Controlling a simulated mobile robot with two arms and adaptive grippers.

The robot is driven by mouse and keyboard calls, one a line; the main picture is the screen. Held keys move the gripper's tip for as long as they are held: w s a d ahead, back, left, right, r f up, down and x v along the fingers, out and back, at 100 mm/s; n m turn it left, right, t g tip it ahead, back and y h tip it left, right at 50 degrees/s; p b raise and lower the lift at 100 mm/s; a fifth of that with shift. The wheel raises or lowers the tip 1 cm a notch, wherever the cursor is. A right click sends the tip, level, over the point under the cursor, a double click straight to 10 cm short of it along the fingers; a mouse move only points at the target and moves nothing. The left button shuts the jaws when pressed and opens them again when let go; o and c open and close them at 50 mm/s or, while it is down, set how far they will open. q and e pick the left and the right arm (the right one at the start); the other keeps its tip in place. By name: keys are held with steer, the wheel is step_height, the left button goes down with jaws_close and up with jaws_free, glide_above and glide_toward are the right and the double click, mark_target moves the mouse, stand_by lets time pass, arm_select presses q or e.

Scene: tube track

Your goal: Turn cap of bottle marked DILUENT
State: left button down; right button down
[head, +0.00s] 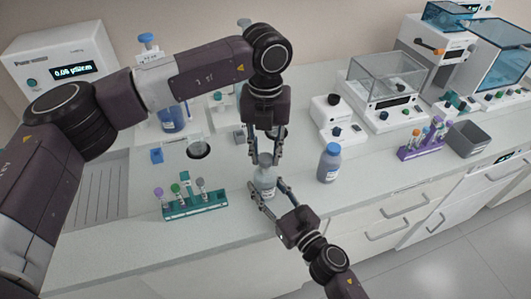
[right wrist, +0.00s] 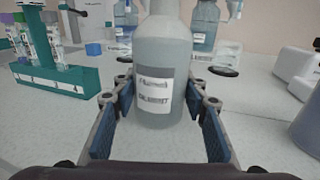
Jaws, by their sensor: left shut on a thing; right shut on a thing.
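The bottle marked DILUENT (head: 265,181) stands upright near the front of the bench, clear-grey with a white label. Its body and label fill the middle of the right wrist view (right wrist: 164,55), where its top is cut off. My left gripper (head: 265,159) points down from above and is shut on the bottle's cap, which is mostly hidden between its fingers. My right gripper (head: 266,189) reaches in from the front and is shut on the bottle's body. Its blue-padded fingers (right wrist: 160,100) lie on either side of the bottle in the right wrist view.
A blue-grey bottle with a blue cap (head: 329,163) stands just to the right. A teal tube rack (head: 196,204) is to the left. A purple tube rack (head: 421,151) and a grey bin (head: 467,140) are farther right. Instruments line the back.

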mark_target(265, 158)
arm_select(q)
steer(key=shift+r, duration=0.15)
steer(key=shift+r, duration=1.9)
arm_select(e)
steer(key=c, duration=1.1)
jaws_free()
steer(key=shift+s, duration=0.1)
